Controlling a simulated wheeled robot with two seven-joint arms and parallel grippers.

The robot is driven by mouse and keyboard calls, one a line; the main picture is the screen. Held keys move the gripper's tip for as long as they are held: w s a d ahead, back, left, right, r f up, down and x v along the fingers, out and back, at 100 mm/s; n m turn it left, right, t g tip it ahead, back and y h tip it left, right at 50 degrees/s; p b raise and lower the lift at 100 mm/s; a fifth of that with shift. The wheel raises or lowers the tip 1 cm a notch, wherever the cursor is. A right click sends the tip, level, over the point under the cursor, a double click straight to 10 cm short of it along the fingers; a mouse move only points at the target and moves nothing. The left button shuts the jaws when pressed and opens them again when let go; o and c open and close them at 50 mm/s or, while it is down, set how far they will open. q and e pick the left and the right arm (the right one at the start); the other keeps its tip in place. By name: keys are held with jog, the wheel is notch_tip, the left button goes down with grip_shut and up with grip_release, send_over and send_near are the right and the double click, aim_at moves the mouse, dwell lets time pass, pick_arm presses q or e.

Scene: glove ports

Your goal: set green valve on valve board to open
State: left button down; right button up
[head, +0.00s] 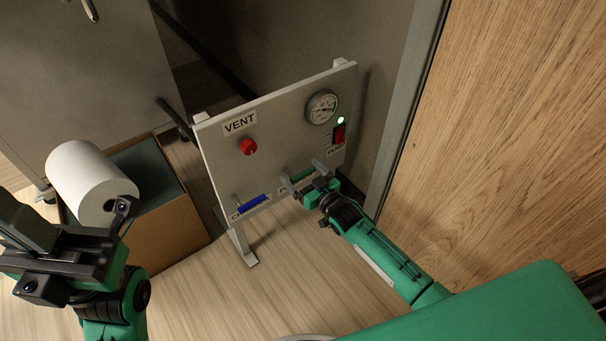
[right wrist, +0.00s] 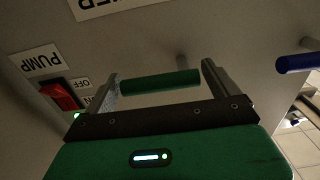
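The valve board (head: 215,150) stands upright as a pale panel on legs. The green valve handle (head: 301,175) is a short bar low on its front, lying lengthwise roughly along the board's lower edge. My right gripper (head: 306,179) is at this handle. In the right wrist view the green handle (right wrist: 160,83) spans the gap between the two fingers (right wrist: 163,82), its ends close to them; I cannot tell whether they touch. The fingers are wide apart. My left gripper (head: 75,235) is at the far left, away from the board; its finger gap is unclear.
A blue handle (head: 252,204) sits left of the green one. A red knob (head: 248,147) under VENT, a gauge (head: 322,107) and a red PUMP switch (head: 339,134) share the board. A white roll (head: 85,180) and brown box (head: 165,235) stand left. A wooden panel (head: 500,130) is right.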

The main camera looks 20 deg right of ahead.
jog(key=c, duration=0.6)
